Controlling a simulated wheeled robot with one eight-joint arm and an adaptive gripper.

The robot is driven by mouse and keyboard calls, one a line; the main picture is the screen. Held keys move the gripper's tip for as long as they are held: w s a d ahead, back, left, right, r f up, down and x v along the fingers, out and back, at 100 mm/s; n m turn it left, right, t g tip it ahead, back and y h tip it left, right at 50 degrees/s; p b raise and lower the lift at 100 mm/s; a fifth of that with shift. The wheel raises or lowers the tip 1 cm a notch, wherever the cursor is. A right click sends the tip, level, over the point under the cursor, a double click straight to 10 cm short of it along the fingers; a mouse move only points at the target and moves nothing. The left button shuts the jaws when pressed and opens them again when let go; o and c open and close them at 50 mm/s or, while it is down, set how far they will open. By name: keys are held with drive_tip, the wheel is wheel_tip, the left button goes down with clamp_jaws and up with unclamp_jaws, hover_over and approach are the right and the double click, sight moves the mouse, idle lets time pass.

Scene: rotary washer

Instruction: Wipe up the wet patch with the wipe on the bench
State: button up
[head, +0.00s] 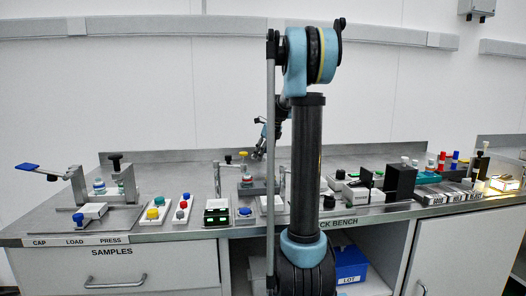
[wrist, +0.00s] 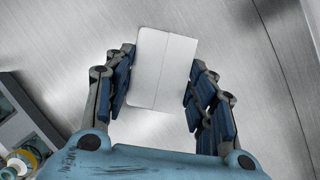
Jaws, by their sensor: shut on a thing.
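The wipe (wrist: 165,80) is a white folded square with a crease down its middle. In the wrist view it sits between the two blue-padded fingers of my gripper (wrist: 161,58), which is shut on it. Brushed metal of the bench (wrist: 70,45) shows behind and around the wipe. How far the wipe is above the metal is not clear. In the head view my arm stands in front of the bench and largely hides the gripper; the wipe cannot be made out there. I cannot make out the wet patch in either view.
In the head view a lever press (head: 120,180) stands at the left. Button boxes (head: 157,213) line the front edge. A black block (head: 401,180) and several bottles stand to the right. In the wrist view a fixture with a yellow ring (wrist: 22,160) is at the lower left.

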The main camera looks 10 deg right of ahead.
drive_tip(key=shift+r, duration=1.2)
drive_tip(key=shift+d, duration=0.1)
